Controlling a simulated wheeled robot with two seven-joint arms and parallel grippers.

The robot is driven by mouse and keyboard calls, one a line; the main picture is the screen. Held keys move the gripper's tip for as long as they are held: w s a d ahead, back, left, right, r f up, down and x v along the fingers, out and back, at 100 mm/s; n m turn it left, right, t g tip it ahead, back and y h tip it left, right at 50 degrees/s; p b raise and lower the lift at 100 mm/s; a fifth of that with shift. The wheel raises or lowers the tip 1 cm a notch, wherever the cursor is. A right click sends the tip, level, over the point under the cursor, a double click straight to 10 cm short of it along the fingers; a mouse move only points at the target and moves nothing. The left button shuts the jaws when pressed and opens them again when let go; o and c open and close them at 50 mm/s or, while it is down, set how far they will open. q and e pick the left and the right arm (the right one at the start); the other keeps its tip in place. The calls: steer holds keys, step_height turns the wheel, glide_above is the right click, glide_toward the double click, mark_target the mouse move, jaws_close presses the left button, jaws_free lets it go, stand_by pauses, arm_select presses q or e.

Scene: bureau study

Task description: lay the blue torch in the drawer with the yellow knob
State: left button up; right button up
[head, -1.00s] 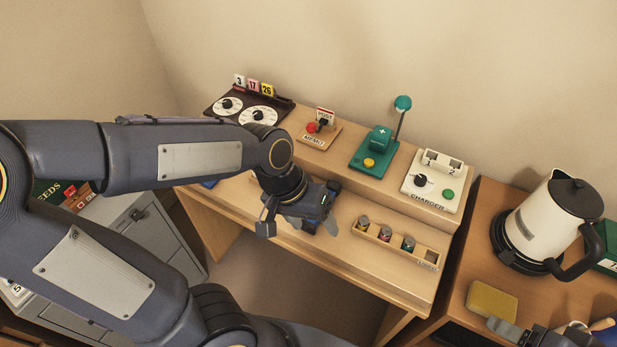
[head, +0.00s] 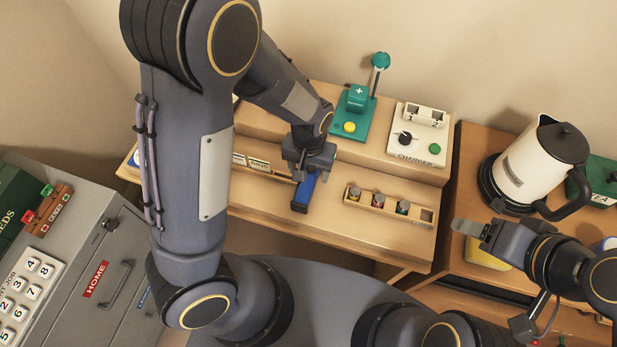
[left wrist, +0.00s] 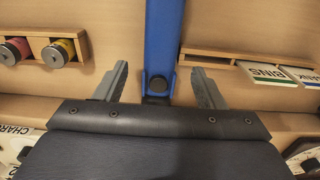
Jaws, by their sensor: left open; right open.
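The blue torch (head: 303,190) lies on the desk's lower surface, its near end pointing to the desk's front edge. My left gripper (head: 308,166) is over its far part in the head view and hides that part. In the left wrist view the torch (left wrist: 163,35) runs between the two open fingers (left wrist: 160,75), with a gap on each side; a dark round button shows on it. My right gripper (head: 472,229) is open and empty above the right-hand table. No drawer with a yellow knob can be made out.
A battery rack (head: 426,218) stands right of the torch, a card rack (head: 257,164) left of it. The charger (head: 417,151) and a green stand (head: 345,129) are on the raised shelf. A kettle (head: 540,165) stands right; a grey cabinet (head: 90,255) stands left.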

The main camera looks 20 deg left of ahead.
arm_select(q)
steer(key=shift+s+f, duration=0.1)
steer(key=shift+f, duration=0.75)
steer(key=shift+c, duration=0.3)
steer(key=c, duration=1.2)
steer(key=shift+r, duration=0.15)
